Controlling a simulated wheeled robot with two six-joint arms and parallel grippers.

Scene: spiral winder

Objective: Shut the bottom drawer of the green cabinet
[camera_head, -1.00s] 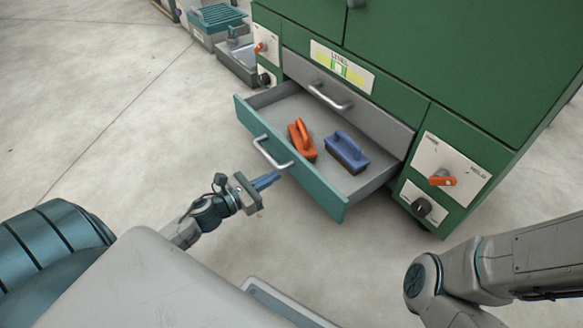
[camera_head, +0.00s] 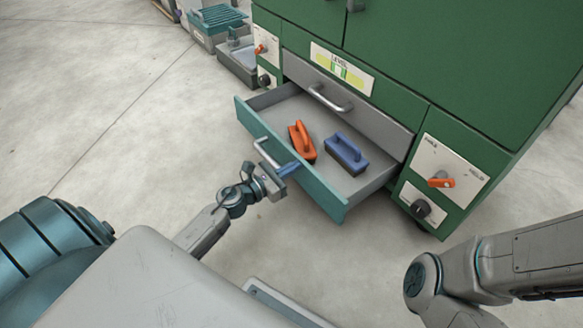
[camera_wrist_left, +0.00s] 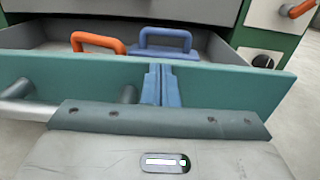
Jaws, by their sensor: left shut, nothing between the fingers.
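The bottom drawer (camera_head: 322,193) of the green cabinet (camera_head: 450,70) stands pulled out, with a teal front and a silver bar handle (camera_head: 266,152). An orange-handled brush (camera_head: 301,143) and a blue-handled brush (camera_head: 346,152) lie inside. My left gripper (camera_head: 291,168) is shut and empty, its blue fingers at the outer face of the drawer front, just right of the handle. In the left wrist view the fingertips (camera_wrist_left: 159,82) overlap the teal front (camera_wrist_left: 225,88); whether they touch it I cannot tell. The handle (camera_wrist_left: 25,103) is at the left there. My right gripper is out of view.
A grey drawer (camera_head: 350,105) above is closed. A panel with an orange knob (camera_head: 440,182) and a black knob is right of the open drawer. A grey bin with a teal grate (camera_head: 217,17) stands at the back left. The floor at left is clear.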

